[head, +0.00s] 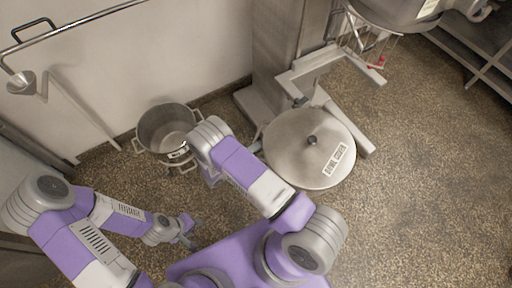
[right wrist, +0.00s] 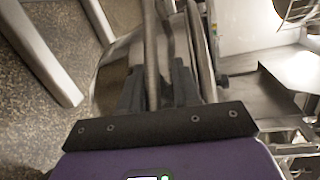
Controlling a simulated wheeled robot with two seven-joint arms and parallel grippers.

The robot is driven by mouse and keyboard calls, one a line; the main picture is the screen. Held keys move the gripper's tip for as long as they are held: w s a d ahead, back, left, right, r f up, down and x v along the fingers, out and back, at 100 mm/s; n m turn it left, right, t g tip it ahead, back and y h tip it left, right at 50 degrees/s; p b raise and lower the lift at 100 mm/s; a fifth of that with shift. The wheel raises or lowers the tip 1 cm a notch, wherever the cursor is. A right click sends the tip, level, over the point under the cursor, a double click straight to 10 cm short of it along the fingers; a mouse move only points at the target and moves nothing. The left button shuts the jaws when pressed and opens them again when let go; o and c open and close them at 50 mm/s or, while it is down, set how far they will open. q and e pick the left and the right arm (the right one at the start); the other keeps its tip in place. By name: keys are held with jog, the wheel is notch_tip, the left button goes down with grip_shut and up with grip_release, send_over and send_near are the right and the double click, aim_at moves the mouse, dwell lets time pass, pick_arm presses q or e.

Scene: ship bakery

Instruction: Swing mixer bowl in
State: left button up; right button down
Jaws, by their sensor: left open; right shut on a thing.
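The mixer bowl, topped by a round steel lid labelled "BOWL COVER" (head: 290,150), stands beside the mixer's column (head: 278,50), out to the front right of it. In the right wrist view, my right gripper (right wrist: 155,88) is shut on a thin metal bar (right wrist: 151,50), which looks like the bowl's handle. The bowl's shiny curved wall (right wrist: 115,75) is just behind it. In the head view my right forearm hides that gripper and its grip. My left gripper (head: 190,240) is open and empty, low at the left, well away from the bowl.
An open steel pot (head: 160,122) with handles stands on the floor by the wall, left of my right arm. The mixer head (head: 400,10) with its wire guard overhangs at the top right. Shelving (head: 480,60) is at the far right. Speckled floor (head: 430,190) at the right is clear.

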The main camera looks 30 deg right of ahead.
jog(key=shift+s+d+g, duration=0.15)
jog(key=shift+d+g, duration=0.15)
jog(key=shift+d, duration=0.8)
jog(key=c, duration=1.1)
grip_release()
jog(key=shift+c, duration=0.2)
jog(key=w+f+b+v, duration=0.1)
jog(key=v, duration=0.9)
jog(key=shift+w+a, duration=0.25)
jog(key=shift+a, duration=0.05)
jog(key=shift+a, duration=0.1)
jog(key=p+v, duration=0.1)
jog(key=v, duration=0.6)
jog(key=shift+a, duration=0.2)
jog(key=shift+s, duration=0.1)
jog(key=shift+c, duration=0.2)
